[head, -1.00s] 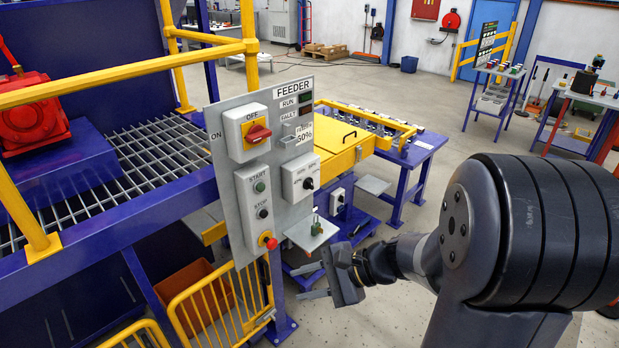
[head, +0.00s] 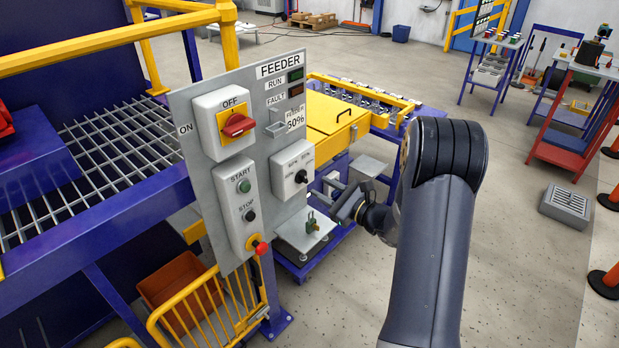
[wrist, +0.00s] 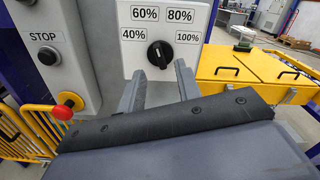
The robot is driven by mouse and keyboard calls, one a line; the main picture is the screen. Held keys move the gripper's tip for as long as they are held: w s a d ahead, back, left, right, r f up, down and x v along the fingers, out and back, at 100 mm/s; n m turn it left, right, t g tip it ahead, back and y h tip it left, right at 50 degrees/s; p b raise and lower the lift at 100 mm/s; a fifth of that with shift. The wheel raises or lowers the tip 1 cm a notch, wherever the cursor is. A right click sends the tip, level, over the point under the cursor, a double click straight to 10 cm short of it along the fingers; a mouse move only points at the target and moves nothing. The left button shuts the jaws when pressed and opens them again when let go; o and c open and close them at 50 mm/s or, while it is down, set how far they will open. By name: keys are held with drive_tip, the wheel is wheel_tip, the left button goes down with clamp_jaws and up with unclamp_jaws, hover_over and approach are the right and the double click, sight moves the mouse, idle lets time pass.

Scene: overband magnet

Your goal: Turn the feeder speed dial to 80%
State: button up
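The feeder speed dial is a black knob (head: 300,177) on a white box on the grey feeder panel (head: 205,185). In the wrist view the knob (wrist: 160,54) sits below the 60% and 80% labels, with 40% at left and 100% at right. Its small light mark seems to lean up toward 60%, but this is hard to read. My gripper (head: 327,192) is just right of the dial box. In the wrist view my gripper (wrist: 158,82) is open and empty, its fingers below and either side of the knob, apparently not touching it.
The panel also carries a red OFF/ON switch (head: 237,125), a START button (head: 244,186), a STOP button (head: 250,215) and a red emergency stop (head: 260,247). A small shelf with a padlock (head: 312,225) lies below my gripper. A yellow cover (head: 330,125) stands behind.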

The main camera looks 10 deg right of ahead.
sight(306, 179)
drive_tip(key=p+x, duration=0.1)
drive_tip(key=x, duration=0.4)
drive_tip(key=shift+w+a, duration=0.15)
drive_tip(key=shift+w, duration=0.05)
drive_tip(key=shift+c, duration=0.5)
clamp_jaws()
